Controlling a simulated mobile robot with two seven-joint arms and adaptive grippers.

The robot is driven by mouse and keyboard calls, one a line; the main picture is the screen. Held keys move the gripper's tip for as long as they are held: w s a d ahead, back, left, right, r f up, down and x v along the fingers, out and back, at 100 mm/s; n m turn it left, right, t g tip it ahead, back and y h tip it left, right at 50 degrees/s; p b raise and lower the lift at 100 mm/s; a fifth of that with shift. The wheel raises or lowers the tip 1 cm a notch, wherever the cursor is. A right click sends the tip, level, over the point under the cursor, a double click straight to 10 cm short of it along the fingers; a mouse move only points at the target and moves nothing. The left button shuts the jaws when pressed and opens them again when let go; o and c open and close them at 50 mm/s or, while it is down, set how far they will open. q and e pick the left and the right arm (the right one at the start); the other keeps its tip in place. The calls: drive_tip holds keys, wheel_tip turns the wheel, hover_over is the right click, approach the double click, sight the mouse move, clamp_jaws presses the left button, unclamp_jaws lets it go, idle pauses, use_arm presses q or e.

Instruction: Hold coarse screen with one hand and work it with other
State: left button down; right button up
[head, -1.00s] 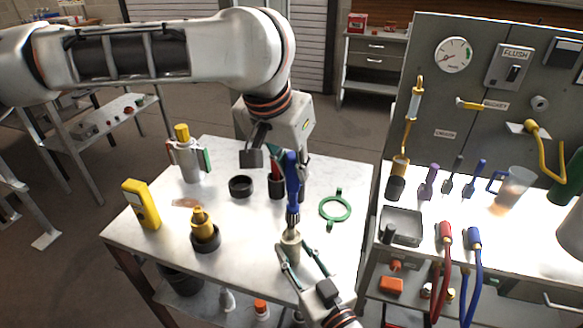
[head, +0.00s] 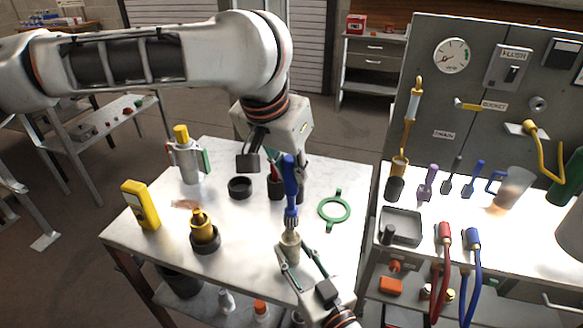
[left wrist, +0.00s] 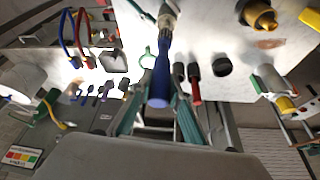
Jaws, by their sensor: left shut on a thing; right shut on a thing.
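The coarse screen (head: 289,245) is a small pale cylinder standing upright above the front of the white table. My right gripper (head: 290,256) is shut on it from below and in front. A brush with a blue handle (head: 290,178) is in my left gripper (head: 294,166), which is shut on the handle from above. The brush's grey bristle end points down at the screen's top and appears to touch it. In the left wrist view the blue handle (left wrist: 160,82) runs between the fingers toward the screen (left wrist: 168,10). The screen's mesh is too small to make out.
On the table (head: 225,275) are a yellow meter (head: 140,204), a dark cup with a yellow fitting (head: 204,236), a black ring (head: 240,187), a green ring (head: 334,208) and a grey canister (head: 187,160). A panel bench with a grey tray (head: 401,226) stands at right.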

use_arm(q)
drive_tip(key=shift+s+a+f, duration=0.1)
drive_tip(key=shift+s+a, duration=0.1)
drive_tip(key=shift+s, duration=0.4)
drive_tip(key=shift+s+a+f, duration=0.1)
drive_tip(key=shift+s+a, duration=0.1)
drive_tip(key=shift+s, duration=0.4)
drive_tip(key=shift+w+d, duration=0.2)
drive_tip(key=shift+w, duration=0.45)
drive_tip(key=shift+w+d, duration=0.25)
drive_tip(key=shift+w, duration=0.45)
drive_tip(key=shift+w+d, duration=0.2)
drive_tip(key=shift+w, duration=0.45)
drive_tip(key=shift+s+a, duration=0.3)
drive_tip(key=shift+s, duration=0.65)
drive_tip(key=shift+s+a, duration=0.3)
drive_tip(key=shift+s, duration=0.65)
drive_tip(key=shift+s+a+r, duration=0.1)
drive_tip(key=shift+s+r, duration=0.1)
drive_tip(key=shift+r, duration=3.8)
drive_tip(key=shift+f, duration=0.15)
